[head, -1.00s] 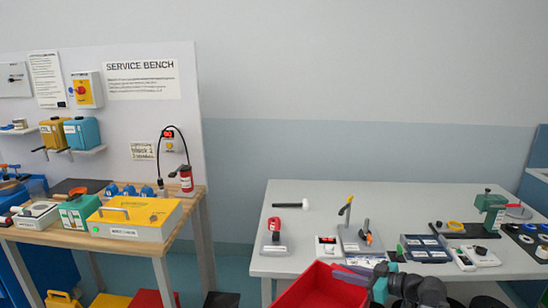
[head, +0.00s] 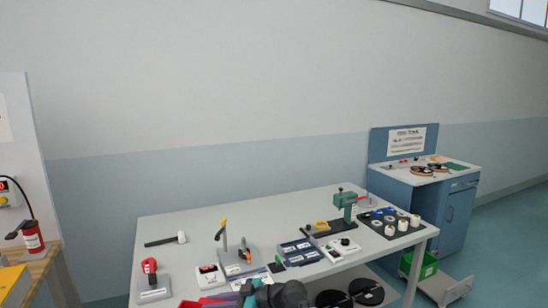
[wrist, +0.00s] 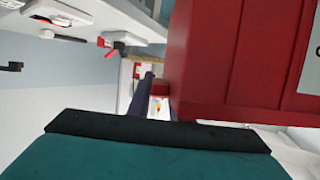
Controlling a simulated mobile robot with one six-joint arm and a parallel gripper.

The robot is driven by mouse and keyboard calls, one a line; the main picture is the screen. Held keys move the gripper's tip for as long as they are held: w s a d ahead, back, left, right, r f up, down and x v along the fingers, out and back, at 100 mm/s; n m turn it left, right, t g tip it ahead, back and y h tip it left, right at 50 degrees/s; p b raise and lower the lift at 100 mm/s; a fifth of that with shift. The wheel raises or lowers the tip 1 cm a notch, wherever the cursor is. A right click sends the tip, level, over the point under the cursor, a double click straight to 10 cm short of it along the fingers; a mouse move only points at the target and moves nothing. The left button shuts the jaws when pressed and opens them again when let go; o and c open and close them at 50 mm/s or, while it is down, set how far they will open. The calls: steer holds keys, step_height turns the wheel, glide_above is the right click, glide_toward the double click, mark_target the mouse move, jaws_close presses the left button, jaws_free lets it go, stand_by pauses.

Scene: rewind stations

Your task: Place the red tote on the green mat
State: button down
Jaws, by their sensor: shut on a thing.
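The red tote (head: 205,302) shows only as a sliver at the bottom edge of the head view, in front of the grey table. In the wrist view its red wall (wrist: 235,60) fills the upper right, with part of a pale label at the right edge. My gripper (wrist: 160,97) is shut on the tote at its near edge; the exact contact is partly hidden. I see no green mat for certain. A small flat green patch (head: 458,167) lies on the blue cabinet top; I cannot tell whether it is a mat.
The grey table (head: 180,230) carries tools, a green press (head: 345,203) and a tray of rolls (head: 390,222). A blue cabinet (head: 455,215) stands beyond it. A green bin (head: 424,268) sits on a low cart (head: 446,289) at right. Floor (head: 505,245) right of these is open.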

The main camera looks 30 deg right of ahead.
steer(key=shift+r+p, duration=4.95)
steer(key=shift+r, duration=0.2)
steer(key=shift+d, duration=0.2)
